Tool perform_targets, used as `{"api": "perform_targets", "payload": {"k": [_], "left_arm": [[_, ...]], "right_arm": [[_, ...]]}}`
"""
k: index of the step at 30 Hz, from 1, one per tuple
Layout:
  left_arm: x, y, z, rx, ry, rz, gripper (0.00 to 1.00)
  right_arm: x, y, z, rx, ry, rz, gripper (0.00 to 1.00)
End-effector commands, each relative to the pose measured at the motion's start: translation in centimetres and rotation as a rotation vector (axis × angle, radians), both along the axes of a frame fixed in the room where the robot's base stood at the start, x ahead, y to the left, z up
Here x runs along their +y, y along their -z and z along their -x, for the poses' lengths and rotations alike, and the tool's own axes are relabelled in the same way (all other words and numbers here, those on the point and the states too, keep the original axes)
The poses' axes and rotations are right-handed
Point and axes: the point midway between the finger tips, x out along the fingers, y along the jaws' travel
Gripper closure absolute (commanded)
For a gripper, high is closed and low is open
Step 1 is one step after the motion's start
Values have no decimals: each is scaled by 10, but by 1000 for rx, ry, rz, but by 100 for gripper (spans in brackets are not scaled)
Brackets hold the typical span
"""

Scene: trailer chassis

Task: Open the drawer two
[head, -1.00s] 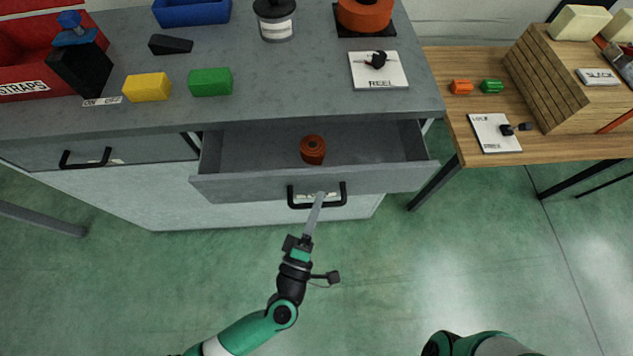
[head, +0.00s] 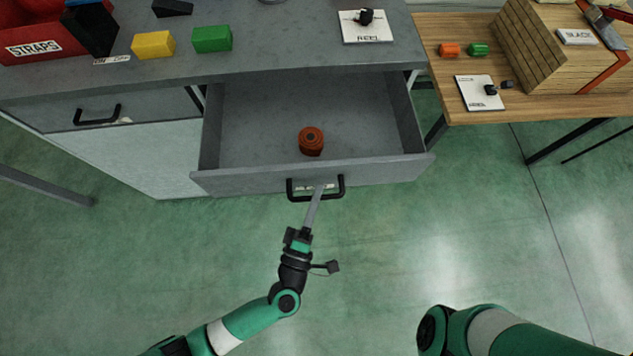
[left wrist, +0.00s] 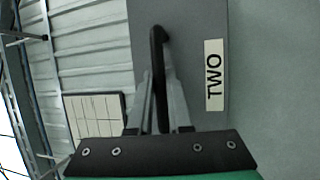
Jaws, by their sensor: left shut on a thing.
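Drawer two (head: 240,181) is a grey drawer, pulled out from under the workbench so that its inside shows. Its black bar handle (head: 341,187) is on the front, and the label TWO (left wrist: 214,75) reads sideways in the left wrist view. My left gripper (head: 318,192) is shut on the handle, and its fingers (left wrist: 159,90) stand on both sides of the bar in the left wrist view. An orange-brown roll (head: 311,141) sits inside the drawer. My right gripper is out of view; part of my right arm shows at the lower right.
A second, closed drawer (head: 150,108) with a black handle is at the left. The grey workbench top (head: 290,45) bears yellow and green blocks and a REEL card. A wooden table (head: 545,108) stands at the right. The green floor in front is clear.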

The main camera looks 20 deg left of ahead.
Motion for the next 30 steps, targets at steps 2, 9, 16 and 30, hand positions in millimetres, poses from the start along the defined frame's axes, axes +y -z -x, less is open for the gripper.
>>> {"api": "perform_targets", "payload": {"k": [2, 9, 16, 30], "left_arm": [[0, 0, 0, 1, -1, 0, 100], [0, 0, 0, 1, -1, -1, 53], [0, 0, 0, 0, 0, 0, 53], [-11, 12, 76, 2, 9, -3, 53]], "right_arm": [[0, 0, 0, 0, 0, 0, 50], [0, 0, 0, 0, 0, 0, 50], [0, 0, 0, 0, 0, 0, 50], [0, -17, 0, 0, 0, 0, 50]]}}
